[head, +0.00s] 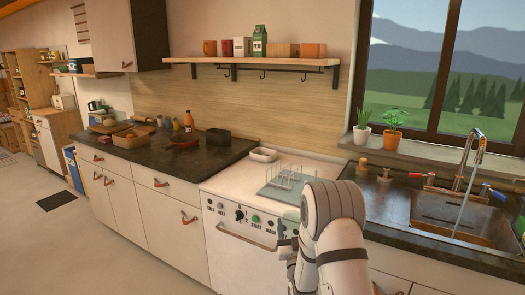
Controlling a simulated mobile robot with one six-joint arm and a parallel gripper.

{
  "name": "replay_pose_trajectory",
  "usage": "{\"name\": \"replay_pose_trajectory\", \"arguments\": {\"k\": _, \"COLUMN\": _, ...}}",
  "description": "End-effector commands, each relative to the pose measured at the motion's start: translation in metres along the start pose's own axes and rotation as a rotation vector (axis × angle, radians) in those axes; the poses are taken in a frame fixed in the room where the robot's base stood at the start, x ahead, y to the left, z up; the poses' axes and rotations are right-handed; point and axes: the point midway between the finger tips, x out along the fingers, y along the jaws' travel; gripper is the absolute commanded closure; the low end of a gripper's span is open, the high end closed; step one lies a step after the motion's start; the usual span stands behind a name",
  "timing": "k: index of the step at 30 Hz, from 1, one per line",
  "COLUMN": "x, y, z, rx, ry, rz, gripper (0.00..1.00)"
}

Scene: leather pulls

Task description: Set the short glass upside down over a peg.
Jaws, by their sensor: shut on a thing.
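A pale teal rack (268,188) with several thin upright pegs (290,176) stands on the white top of the appliance. My gripper (287,243) is low in front of the appliance, partly hidden by my white arm. It is shut on a small pale, see-through thing, which looks like the short glass (291,214), just in front of the rack's near edge. The glass is too small and too covered to tell which way up it is.
A white dish (263,155) sits behind the rack on the left. The sink (465,215) with a running tap (472,160) is to the right. The dark counter (215,150) on the left holds a basket (131,138) and a black container (217,135). A shelf (250,62) hangs above.

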Motion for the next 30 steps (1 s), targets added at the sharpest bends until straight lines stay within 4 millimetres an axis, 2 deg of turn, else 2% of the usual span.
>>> {"name": "replay_pose_trajectory", "arguments": {"k": 5, "x": 0.009, "y": -0.001, "z": -0.023, "rx": 0.0, "ry": 0.002, "rz": 0.0, "gripper": 0.93}}
{"name": "replay_pose_trajectory", "arguments": {"k": 12, "x": 0.037, "y": -0.002, "z": -0.088, "rx": 0.0, "ry": 0.002, "rz": 0.0, "gripper": 0.93}}
{"name": "replay_pose_trajectory", "arguments": {"k": 18, "x": 0.055, "y": -0.003, "z": -0.134, "rx": 0.0, "ry": 0.001, "rz": 0.0, "gripper": 0.93}}
{"name": "replay_pose_trajectory", "arguments": {"k": 24, "x": 0.064, "y": -0.005, "z": -0.155, "rx": 0.001, "ry": 0.001, "rz": -0.003, "gripper": 0.93}}
{"name": "replay_pose_trajectory", "arguments": {"k": 30, "x": 0.065, "y": -0.006, "z": -0.158, "rx": 0.002, "ry": 0.001, "rz": -0.005, "gripper": 0.93}}
